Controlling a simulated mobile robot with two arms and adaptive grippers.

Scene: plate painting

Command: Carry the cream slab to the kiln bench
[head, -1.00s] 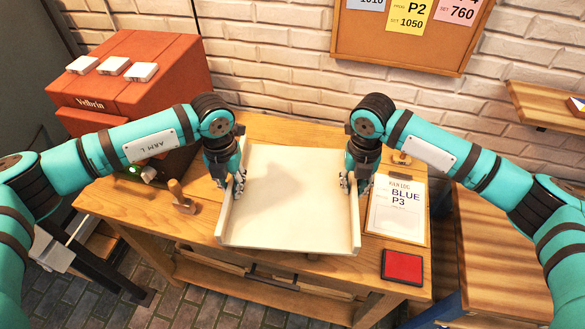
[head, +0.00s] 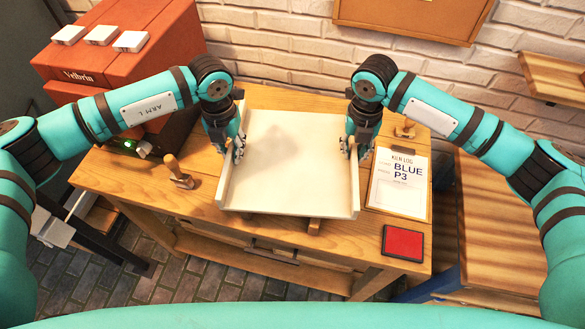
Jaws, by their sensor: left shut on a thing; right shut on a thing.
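The cream slab (head: 285,185) is a wide tray-like board with raised side walls, over the middle of the wooden bench (head: 215,235). My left gripper (head: 238,150) is shut on its left wall. My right gripper (head: 347,148) is shut on its right wall. A small wooden piece shows under the slab's front edge. I cannot tell from this view how far the slab is above the bench top. No label on the bench names it as the kiln bench.
A red-orange kiln-like box (head: 120,65) with white blocks on top stands at the back left. A wooden-handled stamp (head: 178,173) sits left of the slab. A clipboard (head: 398,186) reading "BLUE P3" and a red pad (head: 404,242) lie to the right. A brick wall is behind.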

